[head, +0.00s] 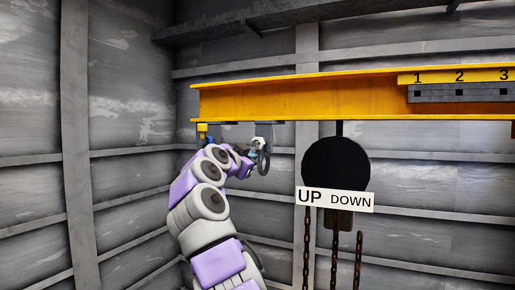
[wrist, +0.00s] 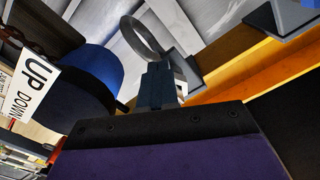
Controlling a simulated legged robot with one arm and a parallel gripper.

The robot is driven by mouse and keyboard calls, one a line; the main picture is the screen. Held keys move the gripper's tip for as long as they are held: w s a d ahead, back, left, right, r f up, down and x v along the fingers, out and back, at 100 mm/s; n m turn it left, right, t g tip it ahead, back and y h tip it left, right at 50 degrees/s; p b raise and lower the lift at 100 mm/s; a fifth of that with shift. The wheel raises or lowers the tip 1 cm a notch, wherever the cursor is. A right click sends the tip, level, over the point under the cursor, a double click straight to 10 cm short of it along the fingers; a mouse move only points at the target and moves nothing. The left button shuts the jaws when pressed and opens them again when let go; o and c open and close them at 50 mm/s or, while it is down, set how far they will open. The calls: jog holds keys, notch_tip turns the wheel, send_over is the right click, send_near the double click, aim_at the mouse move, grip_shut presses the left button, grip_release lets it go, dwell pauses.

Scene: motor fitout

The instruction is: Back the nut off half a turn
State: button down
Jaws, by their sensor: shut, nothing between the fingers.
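I cannot make out the nut for certain in either view. My gripper (wrist: 158,84) shows in the wrist view as dark blocky fingers, shut and empty. A grey ring (wrist: 143,36) with a flat shank stands just beyond the fingertips; I cannot tell whether they touch. In the head view my arm reaches up to the underside of the yellow beam (head: 290,98). A dark ring (head: 264,163) and a small pale fitting (head: 258,142) show at the arm's end, beneath the beam. The fingertips cannot be told apart there.
Right of my arm hangs a round black hoist body (head: 335,162) with an UP/DOWN sign (head: 335,199) and chains (head: 306,245). A numbered grey strip (head: 460,93) is on the beam's right part. A small yellow block (head: 202,128) is under the beam's left end. Ribbed metal walls stand behind.

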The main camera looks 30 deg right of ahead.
jog(key=shift+b+v, duration=1.05)
jog(key=shift+v, duration=1.35)
jog(key=shift+f, duration=0.1)
